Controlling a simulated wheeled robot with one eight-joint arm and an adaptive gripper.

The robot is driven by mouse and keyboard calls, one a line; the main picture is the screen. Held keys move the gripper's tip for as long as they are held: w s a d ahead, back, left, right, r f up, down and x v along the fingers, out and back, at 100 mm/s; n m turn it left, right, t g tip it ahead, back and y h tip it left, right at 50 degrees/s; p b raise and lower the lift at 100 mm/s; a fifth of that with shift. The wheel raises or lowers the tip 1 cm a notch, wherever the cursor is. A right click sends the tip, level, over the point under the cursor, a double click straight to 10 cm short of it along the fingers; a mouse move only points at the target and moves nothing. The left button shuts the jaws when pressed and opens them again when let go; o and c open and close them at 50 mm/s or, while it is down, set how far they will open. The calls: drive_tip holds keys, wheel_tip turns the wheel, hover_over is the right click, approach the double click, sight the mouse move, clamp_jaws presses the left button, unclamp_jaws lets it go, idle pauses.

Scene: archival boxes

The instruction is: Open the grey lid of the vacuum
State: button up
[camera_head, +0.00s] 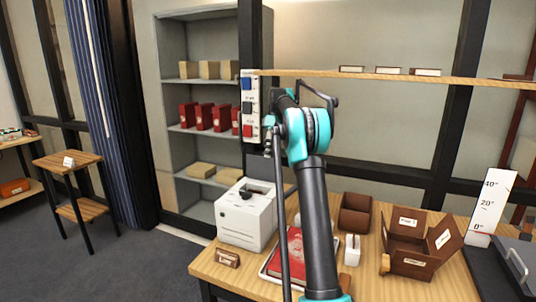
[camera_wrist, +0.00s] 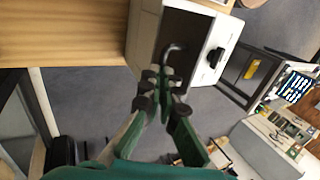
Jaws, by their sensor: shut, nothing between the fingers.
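A grey panel with a bar handle (camera_head: 516,266), which looks like the grey lid, lies flat at the lower right of the head view, partly cut off by the frame. In the wrist view my gripper (camera_wrist: 161,90) is shut and empty. Its fingertips appear just below a curved metal handle (camera_wrist: 172,49) on the dark face of a white box (camera_wrist: 143,40). I cannot tell whether they touch it, or whether this box is the vacuum. In the head view my arm rises across the middle, and the gripper is not clearly seen.
A white unit (camera_head: 245,216) with a black knob stands on the wooden table (camera_head: 220,272). A red book (camera_head: 287,255), an open brown box (camera_head: 412,264) and a white gauge board (camera_head: 490,205) are further right. Bare floor shows at the left.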

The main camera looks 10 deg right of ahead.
drive_tip(key=o, duration=0.5)
drive_tip(key=shift+w+d+f, duration=0.1)
drive_tip(key=shift+w+f, duration=0.05)
drive_tip(key=shift+f, duration=0.8)
drive_tip(key=shift+o, duration=0.6)
drive_tip(key=shift+r, duration=0.1)
drive_tip(key=shift+r, duration=0.1)
